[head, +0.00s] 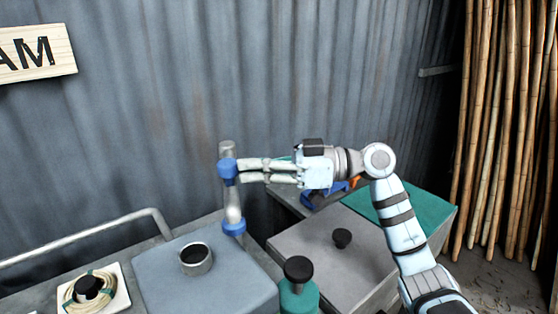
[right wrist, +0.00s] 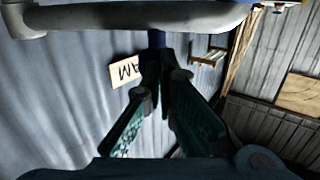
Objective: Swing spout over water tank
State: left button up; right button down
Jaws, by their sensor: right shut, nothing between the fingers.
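The spout (head: 233,205) is a grey pipe with two blue collars, standing beyond the back edge of a grey-blue box. That box, which looks like the water tank (head: 235,293), has a short round filler neck (head: 196,258) with a dark opening. The spout shows to the right of this neck. My right gripper (head: 241,171) is shut and empty, its fingertips at the upper blue collar; I cannot tell if they touch it. In the right wrist view a grey pipe (right wrist: 150,18) with an elbow crosses the top, just beyond the fingertips (right wrist: 160,65). My left gripper is out of view.
A teal bottle (head: 298,292) stands in front. A bent rail (head: 80,238) and a coil of cord (head: 88,288) are left. Bamboo poles (head: 505,120) lean far right.

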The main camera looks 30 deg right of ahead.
aim_at(221, 173)
jog(key=w+a+m+t+p, duration=0.1)
jog(key=a, duration=0.5)
jog(key=shift+r+h+p, duration=0.15)
jog(key=shift+h+p, duration=0.15)
jog(key=shift+s+d, duration=0.1)
jog(key=shift+s, duration=0.05)
jog(key=s+a+b+v, duration=0.1)
jog(key=b+v, duration=0.4)
jog(key=v, duration=0.8)
jog(key=shift+s+a, duration=0.25)
jog(key=shift+s, duration=0.55)
